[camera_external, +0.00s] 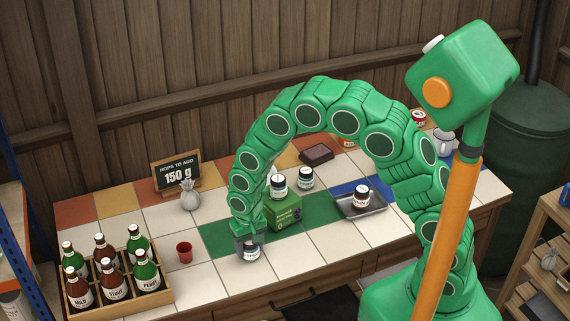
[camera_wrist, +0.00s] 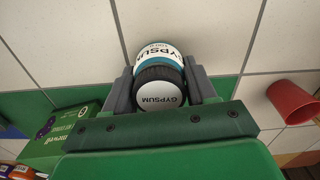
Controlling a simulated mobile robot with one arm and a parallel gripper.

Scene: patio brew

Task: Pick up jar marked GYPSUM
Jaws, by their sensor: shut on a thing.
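The jar marked GYPSUM (camera_wrist: 155,53) sits between the two fingers of my gripper (camera_wrist: 163,88) in the wrist view. It has a white and teal label and a dark lid with a white top reading GYPSUM. My gripper (camera_external: 250,243) points down at the front of the tiled table in the external view, shut on the jar (camera_external: 251,254). The fingers hide part of the jar. I cannot tell whether its base touches the tiles.
Another jar (camera_external: 306,177) stands behind. A dark tray (camera_external: 372,207) holds a jar (camera_external: 361,196). A red cup (camera_external: 184,252) and a bottle crate (camera_external: 122,299) are left.

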